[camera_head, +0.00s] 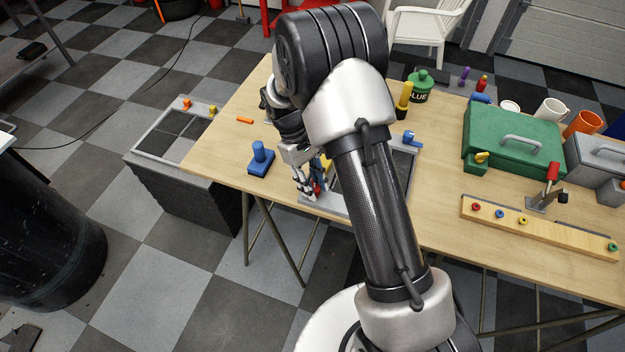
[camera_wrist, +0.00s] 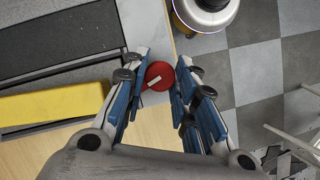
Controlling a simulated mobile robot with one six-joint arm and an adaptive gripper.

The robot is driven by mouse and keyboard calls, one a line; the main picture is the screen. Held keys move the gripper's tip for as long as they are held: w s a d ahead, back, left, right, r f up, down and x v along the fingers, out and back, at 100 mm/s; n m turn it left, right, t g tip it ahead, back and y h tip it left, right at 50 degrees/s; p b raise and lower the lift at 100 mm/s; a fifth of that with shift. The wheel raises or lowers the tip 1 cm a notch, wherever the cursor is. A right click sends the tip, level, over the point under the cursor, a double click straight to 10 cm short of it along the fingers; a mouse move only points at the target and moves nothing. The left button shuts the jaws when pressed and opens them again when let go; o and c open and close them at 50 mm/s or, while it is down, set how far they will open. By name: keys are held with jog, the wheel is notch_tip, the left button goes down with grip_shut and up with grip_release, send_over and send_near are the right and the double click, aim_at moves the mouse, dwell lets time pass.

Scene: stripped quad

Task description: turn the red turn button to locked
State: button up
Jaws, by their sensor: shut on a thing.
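The red turn button (camera_wrist: 157,77) is a round red knob with a short pale bar on it, lying slanted in the wrist view. It sits on a grey frame (camera_wrist: 150,120) near the table edge. My gripper (camera_wrist: 161,72) has its blue-and-grey fingers on either side of the knob and is shut on it. In the head view my gripper (camera_head: 314,189) reaches down to the near left part of the frame (camera_head: 325,205), and a little red of the button (camera_head: 317,190) shows between the fingers. My arm hides much of the frame. I cannot read any locked mark.
A blue knob on a base (camera_head: 261,166) stands left of my gripper. A small orange piece (camera_head: 244,121) lies behind it. A green case (camera_head: 500,150) and a wooden strip with coloured buttons (camera_head: 545,228) are at the right. A yellow block (camera_wrist: 50,103) shows in the wrist view.

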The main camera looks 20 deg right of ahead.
jog(key=shift+d+m+y+p, duration=0.1)
jog(key=shift+m+y+p, duration=0.55)
jog(key=shift+m, duration=1.25)
jog(key=o, duration=1.1)
jog(key=shift+c, duration=0.2)
jog(key=d+v, duration=0.1)
jog(key=v, duration=1.1)
jog(key=shift+w+a, duration=0.25)
jog(key=shift+a, duration=0.1)
